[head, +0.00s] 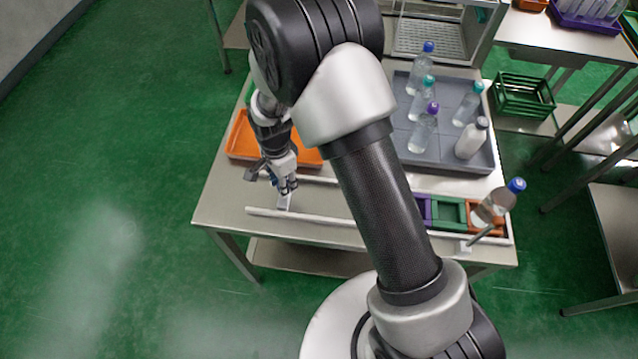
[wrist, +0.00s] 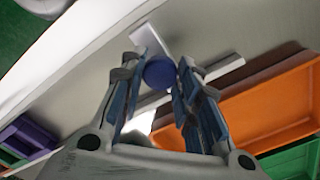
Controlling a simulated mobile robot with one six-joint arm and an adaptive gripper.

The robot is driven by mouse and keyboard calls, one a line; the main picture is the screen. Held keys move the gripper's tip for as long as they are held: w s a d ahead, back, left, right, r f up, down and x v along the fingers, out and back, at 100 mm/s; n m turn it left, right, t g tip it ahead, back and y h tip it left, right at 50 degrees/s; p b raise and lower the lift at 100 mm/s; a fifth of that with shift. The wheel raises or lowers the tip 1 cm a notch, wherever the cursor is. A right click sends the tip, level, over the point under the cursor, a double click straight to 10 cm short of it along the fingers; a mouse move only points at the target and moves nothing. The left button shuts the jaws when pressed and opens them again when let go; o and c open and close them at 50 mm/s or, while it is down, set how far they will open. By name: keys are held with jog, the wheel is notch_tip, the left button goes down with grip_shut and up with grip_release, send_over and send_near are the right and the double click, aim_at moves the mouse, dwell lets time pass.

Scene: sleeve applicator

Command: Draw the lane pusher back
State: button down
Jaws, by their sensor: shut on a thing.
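The lane is bounded by two white rails (head: 305,216) on the table. The lane pusher (head: 284,202), a pale block, stands near the left end of the lane, away from the sleeves. In the wrist view its pale plate (wrist: 150,40) shows just beyond a round blue knob (wrist: 159,73). My gripper (head: 288,188) is low over the lane, its fingers closed about the knob; it also shows in the wrist view (wrist: 158,80). At the right end of the lane are purple (head: 424,209), green (head: 449,213) and orange (head: 476,217) sleeves. The fingers partly hide the pusher.
A blue-capped bottle (head: 497,201) stands at the orange sleeve. An orange tray (head: 242,142) lies just behind my gripper. A grey tray (head: 397,112) with several bottles is at the back right. My arm hides the lane's middle.

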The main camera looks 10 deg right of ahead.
jog(key=a, duration=0.2)
jog(key=w+a, duration=0.1)
jog(key=a, duration=0.1)
jog(key=w+a, duration=0.1)
jog(key=a, duration=0.2)
jog(key=c, duration=1.2)
grip_release()
jog(key=shift+a, duration=0.15)
jog(key=shift+c, duration=0.2)
jog(key=shift+o, duration=0.3)
notch_tip(320, 180, up, 12)
